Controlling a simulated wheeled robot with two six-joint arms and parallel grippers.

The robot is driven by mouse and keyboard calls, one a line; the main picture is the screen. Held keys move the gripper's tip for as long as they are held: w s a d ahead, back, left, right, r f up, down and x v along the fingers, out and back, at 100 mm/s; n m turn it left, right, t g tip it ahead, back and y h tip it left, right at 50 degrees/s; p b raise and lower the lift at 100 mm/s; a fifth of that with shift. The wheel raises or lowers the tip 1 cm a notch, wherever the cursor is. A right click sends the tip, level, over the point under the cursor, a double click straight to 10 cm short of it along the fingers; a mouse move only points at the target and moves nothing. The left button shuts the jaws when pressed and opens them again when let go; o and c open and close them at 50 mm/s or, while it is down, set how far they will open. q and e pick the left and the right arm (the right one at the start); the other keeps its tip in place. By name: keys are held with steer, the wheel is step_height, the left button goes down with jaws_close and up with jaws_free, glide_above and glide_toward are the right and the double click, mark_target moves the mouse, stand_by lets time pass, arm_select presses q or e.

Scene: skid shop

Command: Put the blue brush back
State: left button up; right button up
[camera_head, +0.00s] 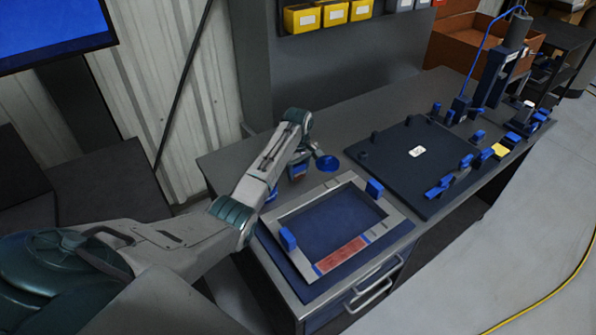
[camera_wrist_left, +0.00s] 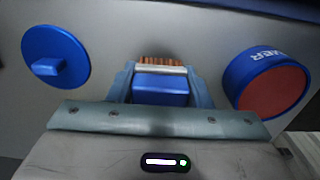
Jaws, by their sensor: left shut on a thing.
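My left gripper (camera_head: 298,168) is over the grey bench, left of the middle, behind a grey frame. In the left wrist view, my left gripper (camera_wrist_left: 160,74) is shut on the blue brush (camera_wrist_left: 160,90). Its blue block sits between the two fingers, and brown bristles show beyond a pale band. In the head view the brush is small and mostly hidden by the gripper. I cannot tell whether it touches the bench. My right gripper is not in view.
A blue disc with a grip (camera_wrist_left: 56,56) and a round blue tin with a red face (camera_wrist_left: 272,92) flank the gripper. A grey frame (camera_head: 376,242) with upright blue blocks lies in front. A dark plate (camera_head: 400,170) with blue clamps stands right. Yellow bins (camera_head: 302,18) hang behind.

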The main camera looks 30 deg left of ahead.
mark_target(298, 165)
arm_select(q)
steer(key=shift+f, duration=0.55)
steer(key=o, duration=1)
steer(key=shift+f, duration=0.1)
steer(key=shift+c, duration=0.2)
step_height(298, 165, up, 11)
steer(key=b, duration=0.2)
steer(key=shift+r+b, duration=0.2)
steer(key=shift+b, duration=0.1)
steer(key=shift+r, duration=0.45)
